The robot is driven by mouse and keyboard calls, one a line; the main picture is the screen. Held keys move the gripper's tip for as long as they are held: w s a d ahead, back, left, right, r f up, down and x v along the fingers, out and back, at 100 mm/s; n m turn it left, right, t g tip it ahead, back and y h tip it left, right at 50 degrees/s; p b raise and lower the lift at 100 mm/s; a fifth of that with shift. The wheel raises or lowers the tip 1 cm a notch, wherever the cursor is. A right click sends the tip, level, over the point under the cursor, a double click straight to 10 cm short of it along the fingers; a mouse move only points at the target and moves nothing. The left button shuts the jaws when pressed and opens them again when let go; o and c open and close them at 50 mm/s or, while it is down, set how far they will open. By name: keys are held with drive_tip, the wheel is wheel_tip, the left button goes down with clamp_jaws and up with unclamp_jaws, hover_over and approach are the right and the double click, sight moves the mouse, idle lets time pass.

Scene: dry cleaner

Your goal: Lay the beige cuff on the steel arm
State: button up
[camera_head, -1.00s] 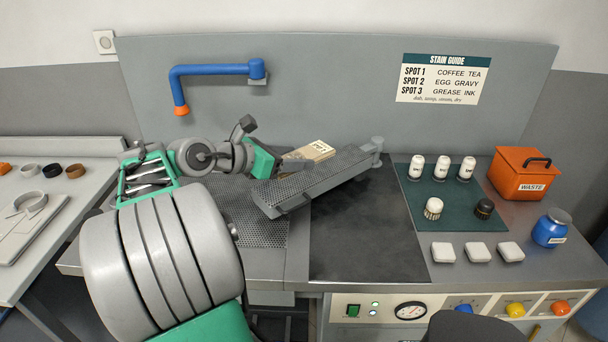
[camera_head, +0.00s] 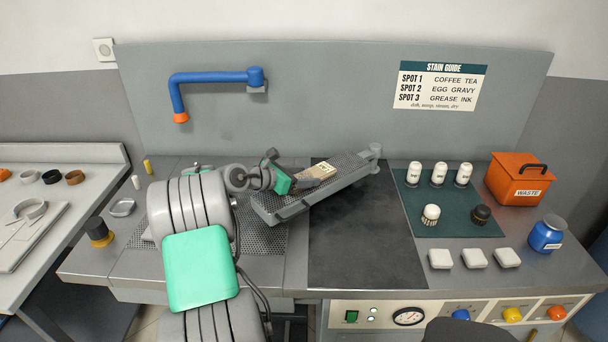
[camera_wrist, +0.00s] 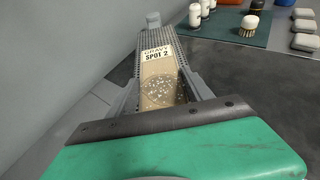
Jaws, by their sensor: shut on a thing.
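The beige cuff (camera_head: 320,171) has a white label; in the wrist view (camera_wrist: 158,75) it reads "GRAVY SPOT 2", with a speckled round stain nearer me. The steel arm (camera_head: 345,178) is a long grey perforated board slanting up to the right over the bench; in the wrist view its perforated top (camera_wrist: 150,31) runs ahead beyond the cuff. My gripper (camera_head: 290,184) is shut on the cuff's near end, over the left part of the steel arm. The cuff is lined up along the arm; I cannot tell whether it touches it.
A blue pipe (camera_head: 215,76) with an orange tip sticks out of the back panel. A dark pad (camera_head: 365,245) lies bare right of the steel arm. Bottles and brushes stand on a green mat (camera_head: 456,210). An orange waste box (camera_head: 518,181) stands far right.

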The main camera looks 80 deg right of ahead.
drive_tip(key=o, duration=1.3)
drive_tip(key=shift+o, duration=0.2)
